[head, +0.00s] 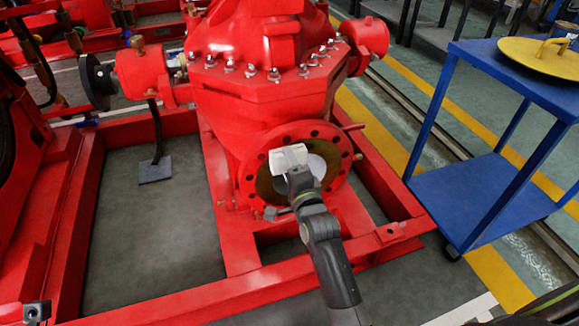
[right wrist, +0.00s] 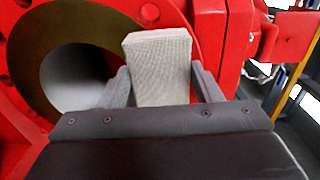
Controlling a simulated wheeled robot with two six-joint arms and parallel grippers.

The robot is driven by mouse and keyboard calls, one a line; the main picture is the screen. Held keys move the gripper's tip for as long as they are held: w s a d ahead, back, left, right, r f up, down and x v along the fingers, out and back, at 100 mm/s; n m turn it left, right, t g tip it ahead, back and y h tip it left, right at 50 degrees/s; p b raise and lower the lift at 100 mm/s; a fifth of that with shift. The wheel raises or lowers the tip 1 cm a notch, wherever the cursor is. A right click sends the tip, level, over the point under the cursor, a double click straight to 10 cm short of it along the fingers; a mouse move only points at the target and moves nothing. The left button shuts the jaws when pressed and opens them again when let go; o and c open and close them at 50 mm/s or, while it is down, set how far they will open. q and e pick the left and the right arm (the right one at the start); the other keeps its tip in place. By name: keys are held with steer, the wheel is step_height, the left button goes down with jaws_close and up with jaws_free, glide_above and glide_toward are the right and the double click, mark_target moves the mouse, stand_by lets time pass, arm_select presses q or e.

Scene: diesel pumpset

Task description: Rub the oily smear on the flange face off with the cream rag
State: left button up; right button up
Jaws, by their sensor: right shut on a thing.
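The red pump's round flange (head: 335,140) faces me, with bolt holes around its rim and an open bore. Its inner face is a brownish-olive ring (right wrist: 32,65) around the pale bore; I cannot pick out a separate smear on it. My right gripper (head: 290,165) is shut on the cream rag (head: 283,157), a folded block that also shows between the two fingers in the right wrist view (right wrist: 160,65). The rag is in front of the flange's upper part and hides some of it. I cannot tell whether it touches the face.
Red frame beams (head: 235,240) run beneath and around the pump. A blue trolley (head: 480,195) stands at the right with a yellow round lid (head: 535,58) on top. A red bracket (right wrist: 284,35) is right of the flange. Grey floor shows inside the frame.

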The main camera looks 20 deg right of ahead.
mark_target(300, 161)
steer(key=shift+w+p, duration=0.35)
steer(key=shift+w, duration=0.4)
steer(key=shift+w, duration=0.25)
stand_by(0.3)
steer(key=shift+d+p, duration=0.75)
steer(key=shift+d, duration=0.8)
steer(key=d+p, duration=0.1)
steer(key=d, duration=0.2)
steer(key=shift+w+d+p, duration=0.1)
steer(key=shift+d+p, duration=0.05)
steer(key=shift+p, duration=0.15)
